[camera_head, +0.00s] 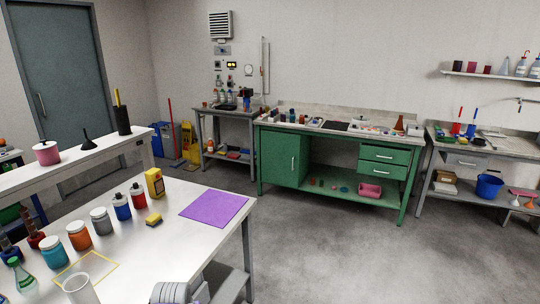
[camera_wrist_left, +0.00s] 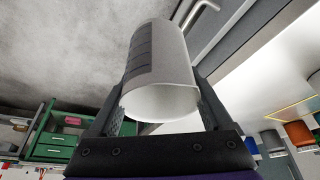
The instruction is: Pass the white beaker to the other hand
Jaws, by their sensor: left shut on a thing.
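The white beaker (camera_wrist_left: 158,58) fills the middle of the left wrist view, its open rim toward the camera. My left gripper (camera_wrist_left: 163,92) is shut on it, with one dark finger on each side of its wall. In the head view a white beaker (camera_head: 80,289) shows at the bottom left edge, its lower part cut off. It appears beside the yellow-outlined square (camera_head: 88,268) on the white table. The left gripper is out of the head view. My right gripper is not visible in either view.
The white table (camera_head: 165,228) holds several jars, such as an orange one (camera_head: 79,236), a yellow container (camera_head: 154,183), a sponge (camera_head: 153,220) and a purple mat (camera_head: 214,207). A grey rounded part shows at the bottom edge, partly cut off. Open floor lies right of the table.

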